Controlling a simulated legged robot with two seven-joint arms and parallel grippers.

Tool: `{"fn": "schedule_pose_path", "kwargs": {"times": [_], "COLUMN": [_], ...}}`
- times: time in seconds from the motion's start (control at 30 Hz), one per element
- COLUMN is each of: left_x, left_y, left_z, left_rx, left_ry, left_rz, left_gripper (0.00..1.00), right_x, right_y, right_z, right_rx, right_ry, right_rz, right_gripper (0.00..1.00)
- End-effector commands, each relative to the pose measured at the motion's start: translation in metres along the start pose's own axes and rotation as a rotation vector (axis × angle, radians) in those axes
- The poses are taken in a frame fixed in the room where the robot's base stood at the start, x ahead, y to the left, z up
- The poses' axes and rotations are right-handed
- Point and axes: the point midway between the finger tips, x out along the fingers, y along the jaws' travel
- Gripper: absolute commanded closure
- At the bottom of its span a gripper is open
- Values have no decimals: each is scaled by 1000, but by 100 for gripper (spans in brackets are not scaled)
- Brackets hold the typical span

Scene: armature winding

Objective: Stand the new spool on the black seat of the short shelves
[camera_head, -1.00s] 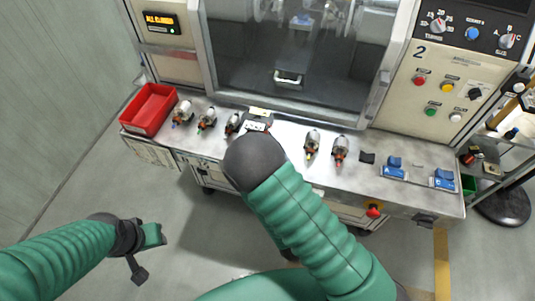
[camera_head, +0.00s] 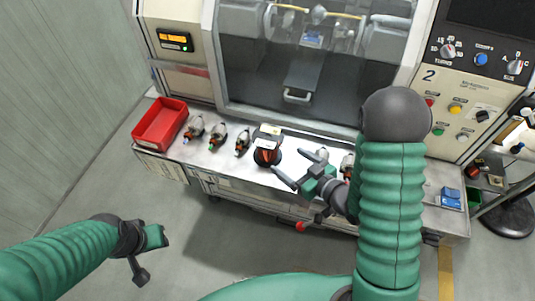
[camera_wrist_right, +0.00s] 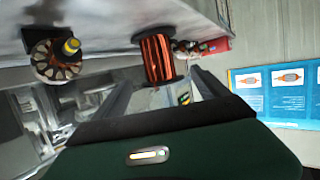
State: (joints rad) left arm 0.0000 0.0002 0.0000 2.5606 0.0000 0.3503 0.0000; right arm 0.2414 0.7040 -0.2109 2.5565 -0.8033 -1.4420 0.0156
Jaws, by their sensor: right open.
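A copper-wound spool (camera_head: 267,152) with black ends, likely the new spool, stands on the steel bench ledge. In the wrist view the spool (camera_wrist_right: 157,58) is just beyond and between my right fingertips, with no clear contact. My right gripper (camera_head: 290,163) is open and empty, right of the spool, its fingers pointing toward it. My left gripper (camera_head: 150,250) hangs over the floor at lower left; its fingers are not clear. Shelves (camera_head: 492,180) show at the right edge. I cannot make out a black seat on them.
Several armatures (camera_head: 218,135) stand along the bench (camera_head: 225,160), with others partly behind my right gripper. A red bin (camera_head: 160,123) is at the left end. Blue blocks (camera_head: 451,194) lie at the right end. The machine window (camera_head: 300,75) rises behind. A yellow floor line (camera_head: 446,270) is at right.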

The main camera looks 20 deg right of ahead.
Motion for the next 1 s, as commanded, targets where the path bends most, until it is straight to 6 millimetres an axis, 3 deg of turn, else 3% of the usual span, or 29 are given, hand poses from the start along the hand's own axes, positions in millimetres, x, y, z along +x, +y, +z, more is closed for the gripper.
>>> {"fn": "schedule_pose_path", "kwargs": {"times": [0.03, 0.07, 0.2, 0.47, 0.63, 0.9, 1.0], "left_x": [24, 30, 21, 8, -2, -2, -2], "left_y": [0, 0, 0, 0, 0, 0, 0], "left_z": [5, 7, 5, 1, -1, -1, -1], "left_rx": [0, 0, 0, 0, 0, 0, 0], "left_ry": [0, 0, 1, 1, 1, 1, 1], "left_rz": [0, 0, 0, 0, 0, 0, 0], "left_gripper": [64, 64, 64, 64, 64, 64, 64], "right_x": [10, 12, 44, 76, 108, 116, 116], "right_y": [-1, -1, -2, 0, 1, 2, 2], "right_z": [10, 10, -2, -5, -5, -3, -3], "right_rx": [-5, -4, 0, 3, 1, 3, 3], "right_ry": [7, 7, 2, 1, 1, 2, 2], "right_rz": [0, 1, -3, 0, -2, 1, 2], "right_gripper": [16, 16, 16, 16, 16, 16, 26]}}
